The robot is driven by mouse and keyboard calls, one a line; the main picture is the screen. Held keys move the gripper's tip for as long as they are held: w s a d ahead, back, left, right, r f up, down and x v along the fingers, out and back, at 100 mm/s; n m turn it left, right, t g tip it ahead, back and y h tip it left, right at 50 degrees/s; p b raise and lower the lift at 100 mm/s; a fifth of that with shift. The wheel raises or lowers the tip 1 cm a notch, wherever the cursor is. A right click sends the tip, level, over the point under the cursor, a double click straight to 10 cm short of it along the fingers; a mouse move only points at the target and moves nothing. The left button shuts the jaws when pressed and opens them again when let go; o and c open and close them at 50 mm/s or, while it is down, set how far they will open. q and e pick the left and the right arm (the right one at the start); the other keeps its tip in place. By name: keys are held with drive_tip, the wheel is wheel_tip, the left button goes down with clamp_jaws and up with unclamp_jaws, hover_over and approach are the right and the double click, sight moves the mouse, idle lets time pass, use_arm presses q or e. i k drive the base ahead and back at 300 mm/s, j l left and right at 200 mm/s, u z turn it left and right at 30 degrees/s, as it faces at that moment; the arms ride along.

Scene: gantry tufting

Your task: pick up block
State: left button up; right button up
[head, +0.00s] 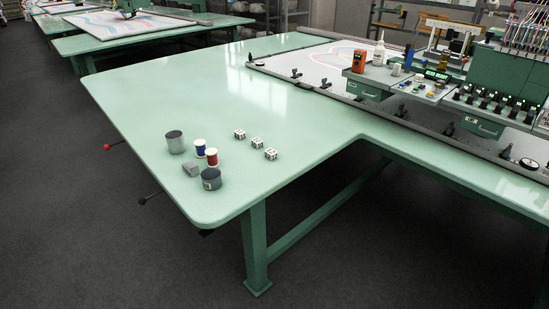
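A small grey block (191,169) lies on the near left part of the green table (190,97). It sits between a grey metal cylinder (175,142) and a darker grey cylinder (211,178), beside a blue spool (200,148) and a red spool (212,157). Three small white cubes with dark markings stand in a loose diagonal row to the right: one farther back (239,134), one in the middle (257,143) and one nearest (271,154). Neither of my grippers shows in the head view.
A tufting machine (500,75) with a control panel, an orange device (359,61) and a white bottle (379,53) fills the right side. The green table is bare behind the small objects. Its rounded near corner drops to dark floor (110,220).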

sight(240, 135)
drive_tip(key=i+j+z, duration=0.1)
drive_tip(key=j, duration=0.25)
drive_tip(key=i+j+z, duration=0.1)
drive_tip(key=i+j, duration=0.15)
drive_tip(key=i+j+z, duration=0.1)
drive_tip(key=j, duration=0.35)
drive_tip(key=i+j+z, duration=0.1)
drive_tip(key=j, duration=0.3)
drive_tip(key=i+j, duration=0.2)
drive_tip(key=j, duration=0.15)
drive_tip(key=i+j+z, duration=0.15)
drive_tip(key=j, duration=0.25)
drive_tip(key=i+j+z, duration=0.1)
drive_tip(key=j, duration=0.3)
